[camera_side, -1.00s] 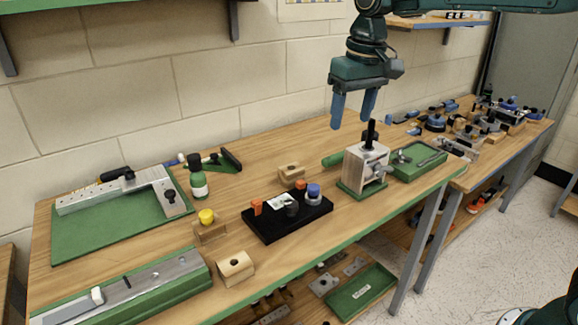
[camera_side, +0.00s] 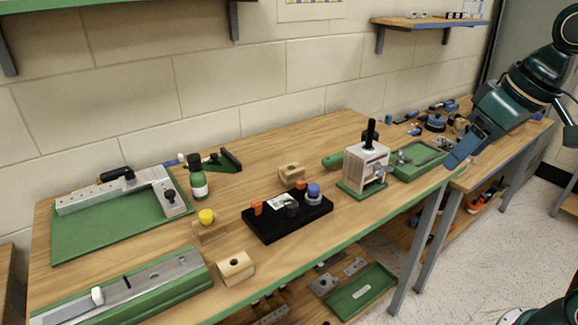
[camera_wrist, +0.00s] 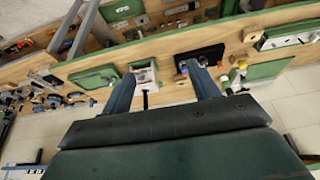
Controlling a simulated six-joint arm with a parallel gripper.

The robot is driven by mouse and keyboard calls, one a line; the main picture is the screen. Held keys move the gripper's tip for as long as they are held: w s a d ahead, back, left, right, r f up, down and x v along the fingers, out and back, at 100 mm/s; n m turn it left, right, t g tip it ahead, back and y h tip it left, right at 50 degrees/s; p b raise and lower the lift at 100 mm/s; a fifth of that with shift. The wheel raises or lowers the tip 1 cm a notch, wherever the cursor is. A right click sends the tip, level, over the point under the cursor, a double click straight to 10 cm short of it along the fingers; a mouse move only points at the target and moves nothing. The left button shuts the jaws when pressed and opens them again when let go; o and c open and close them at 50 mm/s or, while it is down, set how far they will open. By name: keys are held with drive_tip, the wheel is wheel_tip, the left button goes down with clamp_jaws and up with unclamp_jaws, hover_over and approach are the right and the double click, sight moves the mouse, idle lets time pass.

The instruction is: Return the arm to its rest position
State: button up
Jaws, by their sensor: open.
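My gripper (camera_side: 461,153) is at the right of the side view, in front of the bench's front edge near the green tray, tilted down and to the left. Its two blue fingers overlap from this side. In the wrist view my gripper (camera_wrist: 160,88) shows its two fingers wide apart with nothing held between them. The wooden block fixture with a black knob (camera_side: 366,163) stands upright on its green base, apart from the gripper. It also shows in the wrist view (camera_wrist: 145,75), beyond the fingers.
The green tray (camera_side: 419,160) with metal parts lies right of the fixture. A black board (camera_side: 287,218) with small parts, a green bottle (camera_side: 198,180) and a large green plate (camera_side: 110,225) are further left. Blue tools crowd the back right. A wall shelf (camera_side: 430,21) hangs above.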

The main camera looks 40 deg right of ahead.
drive_tip(key=s+f+t, duration=0.1)
drive_tip(key=s+f, duration=0.3)
drive_tip(key=s, duration=0.2)
drive_tip(key=shift+s+d, duration=0.2)
drive_tip(key=shift+d, duration=0.1)
